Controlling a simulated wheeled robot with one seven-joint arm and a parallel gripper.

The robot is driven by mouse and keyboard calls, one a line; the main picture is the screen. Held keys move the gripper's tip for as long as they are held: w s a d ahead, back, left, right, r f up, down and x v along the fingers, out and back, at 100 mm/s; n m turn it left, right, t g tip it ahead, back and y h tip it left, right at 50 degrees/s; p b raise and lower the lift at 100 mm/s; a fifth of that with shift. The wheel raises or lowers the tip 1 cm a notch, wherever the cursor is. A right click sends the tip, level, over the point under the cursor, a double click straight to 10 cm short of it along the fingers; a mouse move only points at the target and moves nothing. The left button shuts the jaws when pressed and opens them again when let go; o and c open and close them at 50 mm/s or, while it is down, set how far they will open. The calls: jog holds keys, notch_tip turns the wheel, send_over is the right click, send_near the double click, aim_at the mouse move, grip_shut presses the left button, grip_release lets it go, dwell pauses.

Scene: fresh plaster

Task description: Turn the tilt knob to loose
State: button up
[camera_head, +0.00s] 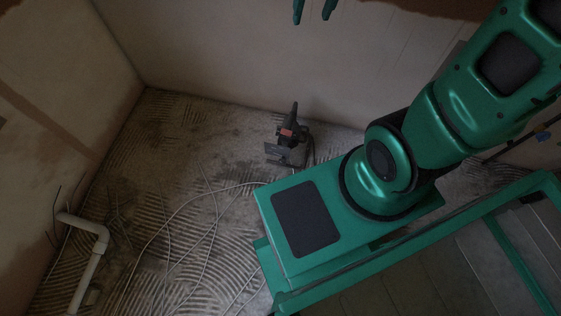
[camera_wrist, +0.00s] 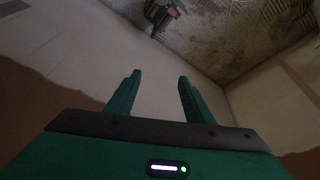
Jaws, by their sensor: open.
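A dark tool with a reddish-orange patch (camera_head: 288,134) and a flat metal base plate (camera_head: 280,153) sits on the floor near the back wall. It also shows small at the top of the wrist view (camera_wrist: 157,12). A tilt knob cannot be made out on it in either view. My gripper (camera_head: 314,12) shows its two green fingers at the top edge of the head view, high and away from the tool. In the wrist view my gripper (camera_wrist: 158,82) is open with nothing between its fingers.
White pipe (camera_head: 88,262) stands at the lower left by the wall. Thin pale cables (camera_head: 185,207) run loosely across the ridged floor (camera_head: 150,190). Plain plastered walls (camera_head: 230,60) meet in a corner behind. Floor left of the tool is mostly clear apart from cables.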

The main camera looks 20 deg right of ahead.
jog(key=w+a+f+m, duration=0.1)
jog(key=w+a+f, duration=0.1)
jog(key=w+f, duration=0.45)
jog(key=w+a+f+m+h, duration=0.1)
jog(key=w+a+f, duration=0.15)
jog(key=f, duration=0.65)
jog(key=w+a+f+m, duration=0.1)
jog(key=w+a+f, duration=0.1)
jog(key=w+f, duration=0.45)
jog(key=m+g+h, duration=0.1)
jog(key=m+h, duration=0.1)
jog(key=m, duration=0.1)
send_near(281, 161)
jog(key=x, duration=0.9)
jog(key=shift+w+d+f, duration=0.1)
jog(key=shift+d+f, duration=0.1)
jog(key=c, duration=1.1)
jog(key=shift+o, duration=0.3)
